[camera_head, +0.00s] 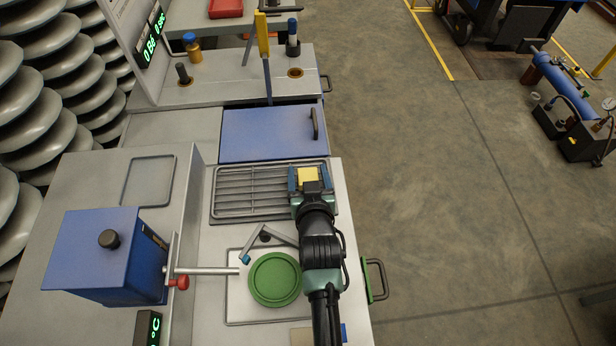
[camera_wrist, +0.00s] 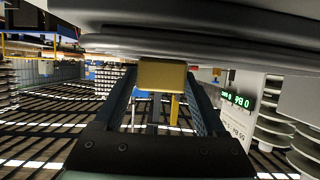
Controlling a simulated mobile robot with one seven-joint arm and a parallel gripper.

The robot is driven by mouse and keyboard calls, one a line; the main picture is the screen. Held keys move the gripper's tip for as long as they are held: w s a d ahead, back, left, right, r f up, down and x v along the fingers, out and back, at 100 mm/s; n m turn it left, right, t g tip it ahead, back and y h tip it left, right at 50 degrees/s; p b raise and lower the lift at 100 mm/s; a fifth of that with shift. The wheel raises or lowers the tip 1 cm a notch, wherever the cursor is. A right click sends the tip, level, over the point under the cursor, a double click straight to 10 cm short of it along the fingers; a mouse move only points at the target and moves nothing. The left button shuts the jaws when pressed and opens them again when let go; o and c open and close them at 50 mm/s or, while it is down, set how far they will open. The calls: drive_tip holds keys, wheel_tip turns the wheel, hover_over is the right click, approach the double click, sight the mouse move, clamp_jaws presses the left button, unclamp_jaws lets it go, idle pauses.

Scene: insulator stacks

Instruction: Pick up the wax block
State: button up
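The wax block (camera_head: 308,175) is a small yellow block at the right end of the slatted rack, as seen in the head view. My gripper (camera_head: 309,181) has its two blue fingers on either side of it. In the wrist view the wax block (camera_wrist: 162,75) sits between the fingertips of my gripper (camera_wrist: 162,84), with both fingers against its sides. Whether the block still rests on the rack or hangs just clear of it cannot be told.
The slatted rack (camera_head: 240,192) lies under the gripper area. A blue lid (camera_head: 262,134) with a black handle lies behind it. A green round dish (camera_head: 275,279) sits left of my arm. A blue box (camera_head: 108,255) with a rod stands at left. Open floor lies at right.

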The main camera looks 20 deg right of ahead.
drive_tip(key=c, duration=1.1)
drive_tip(key=shift+o, duration=0.2)
drive_tip(key=shift+r, duration=0.1)
